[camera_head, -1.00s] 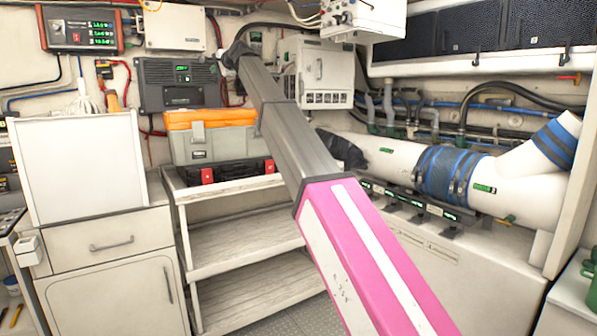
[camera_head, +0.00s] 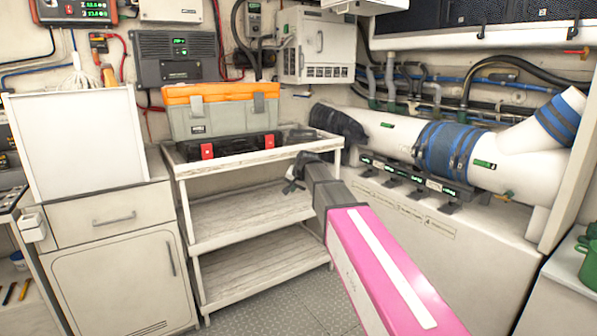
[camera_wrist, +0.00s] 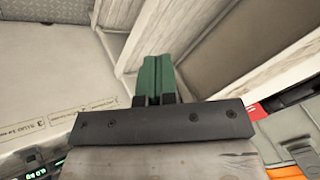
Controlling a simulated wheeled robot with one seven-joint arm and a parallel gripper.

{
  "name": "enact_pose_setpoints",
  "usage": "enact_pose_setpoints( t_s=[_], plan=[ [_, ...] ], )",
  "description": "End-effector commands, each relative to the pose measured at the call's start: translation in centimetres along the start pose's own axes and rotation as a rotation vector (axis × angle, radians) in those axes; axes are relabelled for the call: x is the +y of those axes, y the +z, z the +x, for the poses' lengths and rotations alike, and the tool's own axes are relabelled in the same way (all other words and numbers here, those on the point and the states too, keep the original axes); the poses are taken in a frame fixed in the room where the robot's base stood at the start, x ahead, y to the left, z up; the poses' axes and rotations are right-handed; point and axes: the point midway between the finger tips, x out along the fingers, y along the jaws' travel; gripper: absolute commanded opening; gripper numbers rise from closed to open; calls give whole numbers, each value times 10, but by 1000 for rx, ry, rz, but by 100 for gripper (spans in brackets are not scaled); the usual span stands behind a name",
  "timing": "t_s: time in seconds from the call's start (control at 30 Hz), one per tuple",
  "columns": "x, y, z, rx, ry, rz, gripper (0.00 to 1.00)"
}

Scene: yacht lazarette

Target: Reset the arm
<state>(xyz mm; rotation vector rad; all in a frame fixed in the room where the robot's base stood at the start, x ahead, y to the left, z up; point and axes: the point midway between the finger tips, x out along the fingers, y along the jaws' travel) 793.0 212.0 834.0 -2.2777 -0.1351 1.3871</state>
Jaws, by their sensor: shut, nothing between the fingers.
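My gripper (camera_head: 292,184) hangs low in front of the right end of the wooden shelf unit, at the end of my pink and grey arm. It looks small and dark in the head view. In the wrist view its fingers (camera_wrist: 158,80) are together, with a greenish tint, and hold nothing.
The shelf unit (camera_head: 245,165) carries a grey and orange toolbox (camera_head: 222,112) and a black case with red latches (camera_head: 227,146). A white cabinet (camera_head: 115,260) stands left. A white pipe (camera_head: 385,132) runs right. Open floor (camera_head: 275,305) lies below.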

Motion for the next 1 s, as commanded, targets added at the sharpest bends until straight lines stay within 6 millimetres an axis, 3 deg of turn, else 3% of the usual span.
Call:
enact_pose_setpoints(
  t_s=[0.03, 0.2, 0.37, 0.6, 0.8, 1.0],
  plan=[
    [33, 24, 4, -23, 35, -13, 0],
    [119, 81, 19, -100, 142, -74, 0],
    [194, 140, 22, -186, 231, -129, 0],
    [290, 232, 10, -334, 342, -206, 0],
    [337, 284, -4, -429, 392, -251, 0],
    [351, 300, -8, -461, 407, -267, 0]
  ],
)
